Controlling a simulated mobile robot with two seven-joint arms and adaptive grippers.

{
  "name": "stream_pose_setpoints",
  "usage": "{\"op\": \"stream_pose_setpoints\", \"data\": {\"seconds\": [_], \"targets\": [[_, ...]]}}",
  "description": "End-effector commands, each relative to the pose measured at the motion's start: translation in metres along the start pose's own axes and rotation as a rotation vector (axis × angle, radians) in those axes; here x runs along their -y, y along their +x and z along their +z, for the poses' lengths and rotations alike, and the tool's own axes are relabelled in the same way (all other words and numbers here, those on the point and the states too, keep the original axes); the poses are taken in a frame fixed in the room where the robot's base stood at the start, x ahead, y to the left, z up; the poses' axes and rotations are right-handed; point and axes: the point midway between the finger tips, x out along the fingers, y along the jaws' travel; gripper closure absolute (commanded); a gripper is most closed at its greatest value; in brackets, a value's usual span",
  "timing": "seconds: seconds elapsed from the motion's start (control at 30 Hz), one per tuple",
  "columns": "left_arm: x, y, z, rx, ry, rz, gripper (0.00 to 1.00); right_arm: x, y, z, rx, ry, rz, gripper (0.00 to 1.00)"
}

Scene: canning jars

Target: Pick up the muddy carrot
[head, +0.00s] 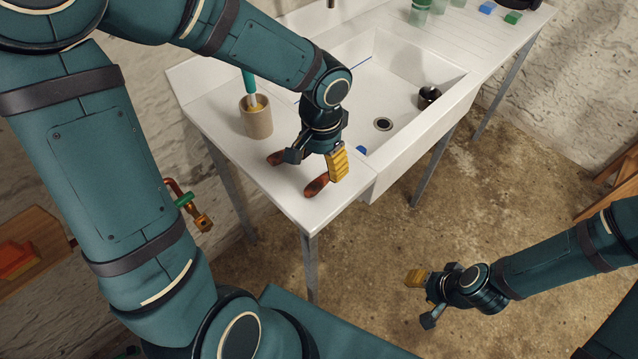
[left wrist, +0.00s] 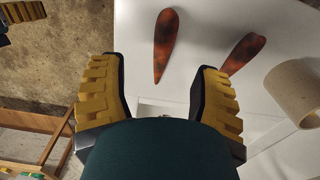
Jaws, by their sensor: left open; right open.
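Two orange-brown carrots with dark muddy patches lie on the white counter left of the sink. The nearer carrot (head: 316,186) lies by the counter's front corner; in the left wrist view it (left wrist: 166,42) shows ahead of and between my fingers. The other carrot (head: 275,158) lies nearer the beige cup, partly hidden by a finger in the head view; the left wrist view shows it (left wrist: 243,54) right of my fingers. My left gripper (head: 317,160) is open and empty, above the counter, pointing down. My right gripper (head: 422,299) is open and empty, away from the counter.
A beige cup (head: 257,122) holding a teal-handled brush (head: 248,82) stands behind the carrots. The white sink (head: 385,85) holds a dark cup (head: 429,97). Green jars (head: 419,12) and blue and green sponges (head: 513,17) stand at the far end.

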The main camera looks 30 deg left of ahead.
Motion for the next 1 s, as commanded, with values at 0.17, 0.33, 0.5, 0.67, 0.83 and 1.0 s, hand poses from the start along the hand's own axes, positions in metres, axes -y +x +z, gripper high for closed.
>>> {"op": "stream_pose_setpoints", "data": {"seconds": [0.17, 0.33, 0.5, 0.67, 0.83, 1.0], "targets": [[0.000, 0.020, 0.000, 0.000, 0.001, 0.000, 0.36, -0.002, 0.006, -0.001, -0.003, 0.000, 0.000, 0.53], [0.001, 0.027, 0.000, -0.001, -0.001, 0.001, 0.36, -0.003, 0.008, -0.001, -0.004, -0.001, 0.000, 0.53], [0.004, 0.048, 0.003, 0.002, -0.001, 0.002, 0.36, -0.006, 0.016, -0.002, -0.008, -0.001, 0.000, 0.53], [0.006, 0.070, 0.004, 0.001, 0.001, 0.002, 0.36, -0.009, 0.024, -0.003, -0.012, -0.002, 0.001, 0.53], [0.006, 0.075, 0.004, -0.002, -0.001, 0.000, 0.36, -0.009, 0.024, -0.003, -0.013, -0.002, 0.001, 0.53], [0.006, 0.074, 0.004, -0.002, 0.000, 0.000, 0.48, -0.009, 0.024, -0.003, -0.013, -0.002, 0.001, 0.53]]}}
